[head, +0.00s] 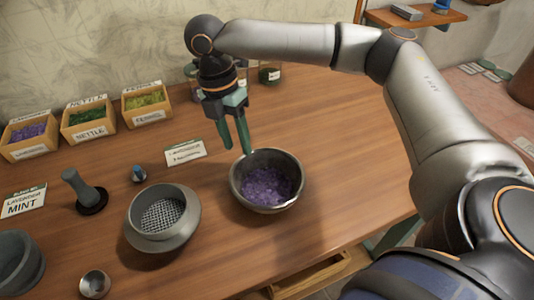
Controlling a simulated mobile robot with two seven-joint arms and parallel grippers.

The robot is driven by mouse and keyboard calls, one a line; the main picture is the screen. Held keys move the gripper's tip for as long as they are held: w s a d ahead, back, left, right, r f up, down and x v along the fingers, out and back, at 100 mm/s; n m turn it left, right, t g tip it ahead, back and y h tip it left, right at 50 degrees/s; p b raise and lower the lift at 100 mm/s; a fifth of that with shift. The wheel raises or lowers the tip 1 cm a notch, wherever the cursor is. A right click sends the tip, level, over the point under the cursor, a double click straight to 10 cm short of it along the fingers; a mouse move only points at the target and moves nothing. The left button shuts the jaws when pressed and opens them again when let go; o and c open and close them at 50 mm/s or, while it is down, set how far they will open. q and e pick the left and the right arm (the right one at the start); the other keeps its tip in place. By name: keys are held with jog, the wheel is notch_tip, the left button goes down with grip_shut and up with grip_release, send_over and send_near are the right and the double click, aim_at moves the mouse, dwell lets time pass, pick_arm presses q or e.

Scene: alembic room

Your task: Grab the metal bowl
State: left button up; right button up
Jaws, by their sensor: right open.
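The metal bowl (293,203) stands upright on the wooden table, right of the middle, with purple petals inside. My right gripper (236,148) points down just above and behind the bowl's far left rim. Its two green fingers are a little apart and nothing shows between them. I cannot tell whether a fingertip touches the rim. My left gripper is not in view.
A grey sieve (160,239) stands left of the bowl. Herb boxes (90,124) and jars (269,73) line the back. The table (345,150) is clear right of the bowl.

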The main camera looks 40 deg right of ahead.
aim_at(239, 163)
jog(key=shift+s+a+f+b, duration=0.1)
jog(key=shift+s+f+b, duration=0.1)
jog(key=shift+f, duration=0.8)
jog(key=shift+s+a+f+b, duration=0.1)
jog(key=shift+s+f, duration=0.05)
jog(key=shift+f, duration=0.85)
jog(key=shift+s+a+f+b, duration=0.1)
jog(key=shift+s+f, duration=0.1)
jog(key=shift+f, duration=0.8)
grip_shut()
